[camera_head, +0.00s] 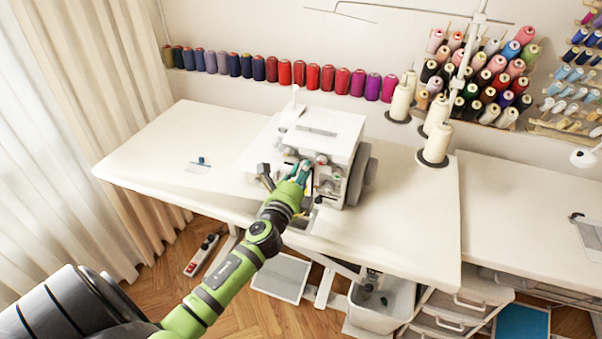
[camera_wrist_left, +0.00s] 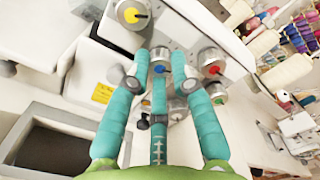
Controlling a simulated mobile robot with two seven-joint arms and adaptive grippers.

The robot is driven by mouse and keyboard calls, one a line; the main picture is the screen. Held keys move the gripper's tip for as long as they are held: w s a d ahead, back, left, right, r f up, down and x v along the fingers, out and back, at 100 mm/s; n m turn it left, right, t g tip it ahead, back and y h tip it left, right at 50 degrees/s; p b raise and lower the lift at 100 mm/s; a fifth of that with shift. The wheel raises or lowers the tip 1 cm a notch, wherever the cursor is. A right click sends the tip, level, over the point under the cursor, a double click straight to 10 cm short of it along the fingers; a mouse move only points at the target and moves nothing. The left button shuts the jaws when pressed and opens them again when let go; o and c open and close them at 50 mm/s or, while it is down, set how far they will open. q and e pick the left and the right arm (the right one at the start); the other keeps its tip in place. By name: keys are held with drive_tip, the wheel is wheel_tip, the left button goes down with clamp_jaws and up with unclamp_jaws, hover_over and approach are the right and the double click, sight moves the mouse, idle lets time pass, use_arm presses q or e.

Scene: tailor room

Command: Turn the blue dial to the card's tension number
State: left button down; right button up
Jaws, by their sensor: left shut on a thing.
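The blue dial (camera_wrist_left: 161,70) is a silver knob with a blue centre on the front of the white sewing machine (camera_head: 325,130). My left gripper (camera_head: 298,172) reaches the machine's front, and in the left wrist view its teal fingers (camera_wrist_left: 162,80) are shut around the blue dial, partly covering it. The dial's marks and setting cannot be read. A yellow-centred dial (camera_wrist_left: 132,14) is above left of it, and a red-centred dial (camera_wrist_left: 212,70) is to its right. No readable tension number shows. My right gripper is not in view.
A yellow label (camera_wrist_left: 102,93) with unreadable small print is on the machine left of the fingers. A small flat item with a blue top (camera_head: 200,163) lies on the white table (camera_head: 150,150). Cream thread cones (camera_head: 436,145) stand behind right. The table's left side is mostly clear.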

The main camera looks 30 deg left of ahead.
use_arm(q)
drive_tip(key=shift+f+n, duration=0.1)
drive_tip(key=shift+n, duration=1.1)
drive_tip(key=shift+d, duration=0.1)
drive_tip(key=c, duration=1.1)
unclamp_jaws()
drive_tip(key=v, duration=1.2)
drive_tip(key=shift+f, duration=0.1)
